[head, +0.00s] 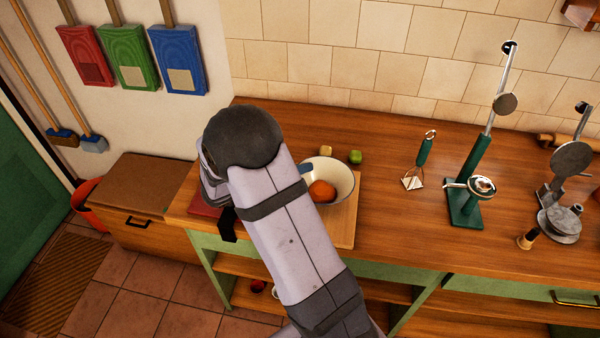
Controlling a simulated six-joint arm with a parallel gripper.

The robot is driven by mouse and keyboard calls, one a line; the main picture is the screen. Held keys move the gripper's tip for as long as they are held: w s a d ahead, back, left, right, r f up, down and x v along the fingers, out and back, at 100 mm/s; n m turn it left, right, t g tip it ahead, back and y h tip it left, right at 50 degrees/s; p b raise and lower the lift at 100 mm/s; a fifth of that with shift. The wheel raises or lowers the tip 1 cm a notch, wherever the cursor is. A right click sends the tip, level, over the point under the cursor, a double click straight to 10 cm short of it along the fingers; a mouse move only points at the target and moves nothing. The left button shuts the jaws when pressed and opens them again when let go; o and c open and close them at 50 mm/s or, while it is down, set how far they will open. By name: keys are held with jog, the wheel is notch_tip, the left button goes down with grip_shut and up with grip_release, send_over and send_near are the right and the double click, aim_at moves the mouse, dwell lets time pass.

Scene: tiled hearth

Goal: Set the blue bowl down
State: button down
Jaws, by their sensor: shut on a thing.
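No whole blue bowl shows. A small blue patch (306,169) peeks out at the right edge of my arm, by the rim of a cream bowl; I cannot tell whether it is part of the blue bowl. The cream bowl (342,178) holds an orange fruit (322,191) and sits on a pale wooden board (344,234) at the counter's front, partly covered by my arm. Only a dark part of my gripper (228,224) shows below my wrist, over the counter's left end. Its fingertips and whatever lies between them are hidden behind my arm.
A red flat thing (203,207) lies at the counter's left end. A green-handled masher (420,162) and a tall green-based stand (470,185) are farther right. Bare counter (385,190) lies between.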

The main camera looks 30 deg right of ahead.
jog(key=shift+f, duration=1)
jog(key=c, duration=1.8)
grip_release()
jog(key=shift+c, duration=0.2)
jog(key=shift+a, duration=0.1)
jog(key=b+v, duration=0.2)
jog(key=v, duration=1)
jog(key=s+f+m+g+y, duration=0.4)
jog(key=s+f+m+y, duration=0.1)
jog(key=s+m, duration=0.55)
jog(key=s+a+f+m+t+y, duration=0.1)
jog(key=s+a+m+y, duration=0.2)
jog(key=m, duration=0.5)
jog(key=s+a+f+m+t+y, duration=0.1)
jog(key=s+a+m+y, duration=0.2)
jog(key=a+m+y, duration=0.2)
jog(key=shift+s+a+f+m, duration=0.15)
jog(key=shift+s+a+m, duration=0.2)
jog(key=shift+a+m, duration=1)
